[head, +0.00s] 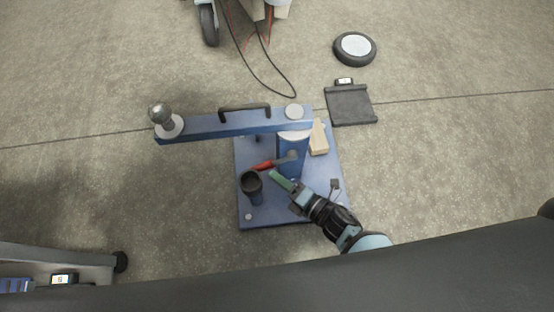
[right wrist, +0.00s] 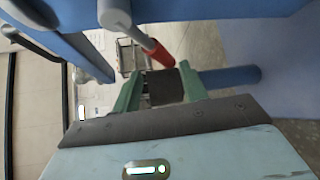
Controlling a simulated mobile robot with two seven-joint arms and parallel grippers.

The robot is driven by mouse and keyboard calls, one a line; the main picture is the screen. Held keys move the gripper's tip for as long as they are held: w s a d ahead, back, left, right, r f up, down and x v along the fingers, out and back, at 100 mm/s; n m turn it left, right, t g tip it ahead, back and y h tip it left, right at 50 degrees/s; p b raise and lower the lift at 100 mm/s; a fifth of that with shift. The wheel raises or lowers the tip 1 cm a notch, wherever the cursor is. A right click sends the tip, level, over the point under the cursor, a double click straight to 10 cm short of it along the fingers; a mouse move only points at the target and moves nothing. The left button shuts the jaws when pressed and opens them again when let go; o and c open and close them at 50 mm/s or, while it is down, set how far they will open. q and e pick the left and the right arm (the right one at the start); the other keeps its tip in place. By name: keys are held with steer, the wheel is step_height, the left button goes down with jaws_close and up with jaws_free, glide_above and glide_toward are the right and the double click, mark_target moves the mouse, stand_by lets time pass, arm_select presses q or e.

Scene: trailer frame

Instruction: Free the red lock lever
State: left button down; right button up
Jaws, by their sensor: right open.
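The red lock lever (head: 264,165) sticks out to the left from the blue post (head: 291,155) under the blue beam. In the right wrist view the red grip (right wrist: 158,52) comes down from a grey pivot, and its end lies near the gap between my fingertips. My right gripper (head: 280,180) has green fingers and is just below and to the right of the lever in the head view. Its fingers (right wrist: 158,80) are apart. A dark block shows between them, and I cannot tell what it is. I see no grip on the lever. My left gripper is not in view.
A blue beam (head: 225,125) with a black handle and a ball knob (head: 158,114) spans above. A dark-topped cup (head: 251,184) stands on the blue base plate (head: 280,217) left of my gripper. A wooden block (head: 318,138) sits behind the post.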

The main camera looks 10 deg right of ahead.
mark_target(271, 163)
arm_select(q)
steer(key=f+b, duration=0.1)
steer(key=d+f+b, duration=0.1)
steer(key=b, duration=0.1)
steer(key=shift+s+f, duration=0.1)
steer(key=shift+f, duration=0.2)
arm_select(e)
steer(key=w+a+n, duration=0.3)
steer(key=w+a, duration=0.1)
steer(key=w, duration=0.3)
steer(key=shift+f+n, duration=0.4)
steer(key=shift+f, duration=0.05)
jaws_close()
